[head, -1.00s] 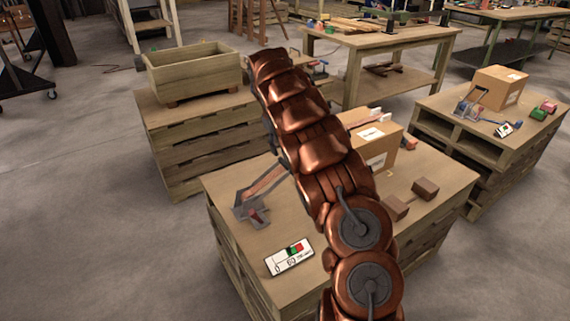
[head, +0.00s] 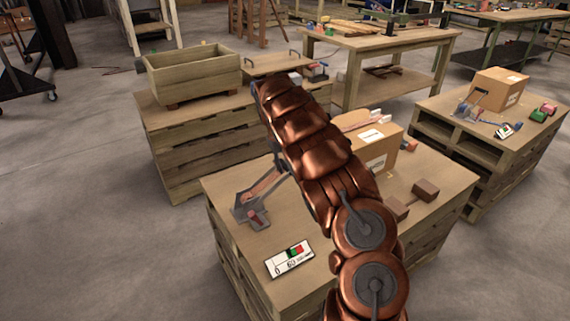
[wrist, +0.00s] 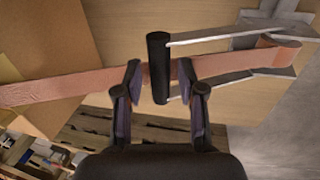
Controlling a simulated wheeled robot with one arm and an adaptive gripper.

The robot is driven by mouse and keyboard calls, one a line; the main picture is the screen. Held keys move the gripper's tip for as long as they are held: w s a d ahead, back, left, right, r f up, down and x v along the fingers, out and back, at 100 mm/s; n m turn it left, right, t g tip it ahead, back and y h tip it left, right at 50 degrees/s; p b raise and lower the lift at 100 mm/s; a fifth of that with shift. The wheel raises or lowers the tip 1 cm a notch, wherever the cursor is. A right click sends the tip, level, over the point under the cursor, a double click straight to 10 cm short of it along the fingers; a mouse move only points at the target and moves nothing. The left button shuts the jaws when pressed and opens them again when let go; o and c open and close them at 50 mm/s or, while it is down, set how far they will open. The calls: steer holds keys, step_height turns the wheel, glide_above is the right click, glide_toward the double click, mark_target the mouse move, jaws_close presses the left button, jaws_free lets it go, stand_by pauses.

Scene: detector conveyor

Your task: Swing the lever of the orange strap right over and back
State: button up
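The orange strap (wrist: 60,88) runs across the wrist view, from over a cardboard box at left to a grey metal buckle at right. The buckle's lever has two grey side arms (wrist: 215,35) and a black crossbar handle (wrist: 158,50). My gripper (wrist: 160,70) is open, its two fingers apart on either side of the handle's lower part. Gaps show between handle and fingers; I cannot tell whether either touches. In the head view the buckle (head: 240,213) and part of the strap (head: 265,183) lie on the near crate top, left of my arm. My arm mostly hides the gripper there.
The strapped cardboard box (head: 380,155) stands on the near crate top (head: 220,190). A label card (head: 289,259) lies in front, and brown blocks (head: 425,190) lie at right. Another crate at right holds a box (head: 500,88) and a blue strap (head: 480,117).

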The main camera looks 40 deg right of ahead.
jaws_close()
steer(key=shift+r, duration=0.1)
stand_by(0.4)
